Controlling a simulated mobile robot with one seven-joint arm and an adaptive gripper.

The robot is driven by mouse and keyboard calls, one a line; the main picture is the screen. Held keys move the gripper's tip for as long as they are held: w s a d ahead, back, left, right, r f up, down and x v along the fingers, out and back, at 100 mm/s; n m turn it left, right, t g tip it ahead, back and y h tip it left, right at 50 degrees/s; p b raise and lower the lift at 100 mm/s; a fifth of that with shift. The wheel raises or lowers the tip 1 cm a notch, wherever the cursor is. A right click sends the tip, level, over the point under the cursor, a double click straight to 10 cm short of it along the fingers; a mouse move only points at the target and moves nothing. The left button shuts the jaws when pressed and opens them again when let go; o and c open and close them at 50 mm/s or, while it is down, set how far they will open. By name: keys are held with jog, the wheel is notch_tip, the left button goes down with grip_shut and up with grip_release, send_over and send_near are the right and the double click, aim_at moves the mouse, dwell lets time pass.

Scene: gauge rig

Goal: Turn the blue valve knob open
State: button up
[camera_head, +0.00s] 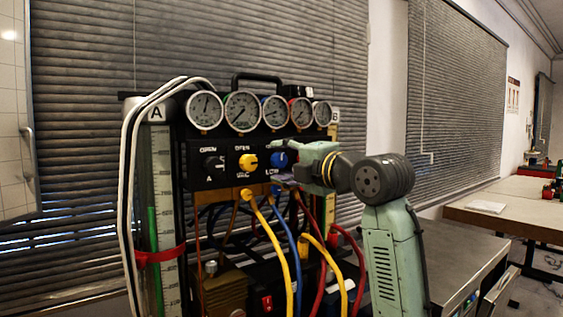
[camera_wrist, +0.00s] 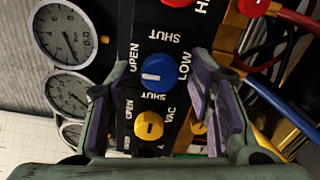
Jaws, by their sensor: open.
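The blue valve knob (camera_wrist: 159,72) is on the black panel in the wrist view, between OPEN and SHUT labels and beside the word LOW. A white pointer line on it points toward the left of that picture, on the OPEN label's side. In the head view the blue knob (camera_head: 279,160) is partly hidden by my gripper (camera_head: 281,164). In the wrist view my gripper (camera_wrist: 152,92) is open, with one purple-padded finger on each side of the knob. The fingers look apart from the knob; I cannot tell how deep they reach.
The yellow VAC knob (camera_head: 248,162) is beside the blue one, and a red knob (camera_wrist: 172,3) is on its other side. Several round gauges (camera_head: 242,111) line the rig's top. Yellow, blue and red hoses (camera_head: 287,235) hang below the panel. A workbench (camera_head: 466,255) stands at right.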

jog(key=v, duration=1.1)
jog(key=shift+s+d, duration=0.1)
jog(key=shift+s, duration=0.05)
